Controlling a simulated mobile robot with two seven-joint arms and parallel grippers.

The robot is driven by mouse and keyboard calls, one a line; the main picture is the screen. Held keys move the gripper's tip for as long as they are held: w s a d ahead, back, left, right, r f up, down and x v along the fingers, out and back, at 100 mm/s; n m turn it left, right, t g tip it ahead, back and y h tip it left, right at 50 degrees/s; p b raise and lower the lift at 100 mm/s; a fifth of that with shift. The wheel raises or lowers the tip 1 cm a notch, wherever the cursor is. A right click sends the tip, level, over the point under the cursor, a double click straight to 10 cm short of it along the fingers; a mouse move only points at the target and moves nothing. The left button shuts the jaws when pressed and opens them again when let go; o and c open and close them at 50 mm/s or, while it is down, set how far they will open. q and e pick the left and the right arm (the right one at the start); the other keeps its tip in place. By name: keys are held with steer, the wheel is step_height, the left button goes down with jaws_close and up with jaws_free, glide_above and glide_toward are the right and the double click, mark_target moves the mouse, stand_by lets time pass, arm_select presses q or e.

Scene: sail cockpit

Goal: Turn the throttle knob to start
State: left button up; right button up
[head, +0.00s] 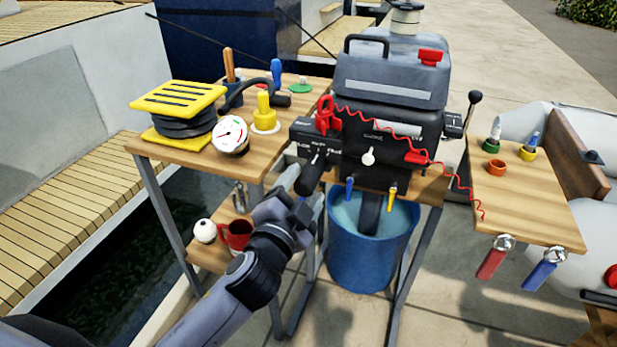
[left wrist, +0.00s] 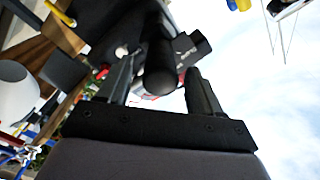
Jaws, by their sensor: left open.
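The throttle knob (head: 309,179) is a black cylindrical grip at the end of a black tiller box (head: 318,147) with white lettering and a white pointer mark. The box sticks out from the front left of the outboard motor (head: 390,135). My left gripper (head: 297,208) is just below and in front of the knob, partly hiding it. In the left wrist view the gripper (left wrist: 161,68) is open, and the knob's round end (left wrist: 160,77) shows between its two fingers. I cannot tell whether either finger touches it. My right gripper is not in view.
A red kill-cord clip (head: 327,117) with a coiled red cord sits just above the tiller. A wooden bench (head: 175,150) with a gauge (head: 231,136) and yellow-black bellows stands left. A blue water bucket (head: 365,260) is below the motor. A red mug (head: 236,234) stands near my left arm.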

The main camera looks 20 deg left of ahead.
arm_select(q)
steer(key=shift+s, duration=1.3)
steer(key=s+a+f+n+g+y, duration=0.2)
steer(key=s+a+f+n+g, duration=0.35)
steer(key=s+f, duration=0.3)
steer(key=s+a+f+n+g+h, duration=0.1)
steer(key=s+f+g, duration=0.3)
steer(key=s, duration=0.4)
steer(key=s+a+f+n+g+h, duration=0.15)
steer(key=s+f+g, duration=0.3)
steer(key=s, duration=0.45)
steer(key=w+d+f+t+h, duration=0.2)
steer(key=w+d+f+t, duration=0.3)
steer(key=w+f+t, duration=0.15)
step_height(320, 180, up, 13)
steer(key=a+p, duration=0.1)
steer(key=p, duration=1.4)
steer(key=shift+a+r+y+p, duration=0.2)
steer(key=shift+y+p, duration=0.1)
steer(key=shift+y, duration=0.15)
steer(key=shift+s, duration=0.1)
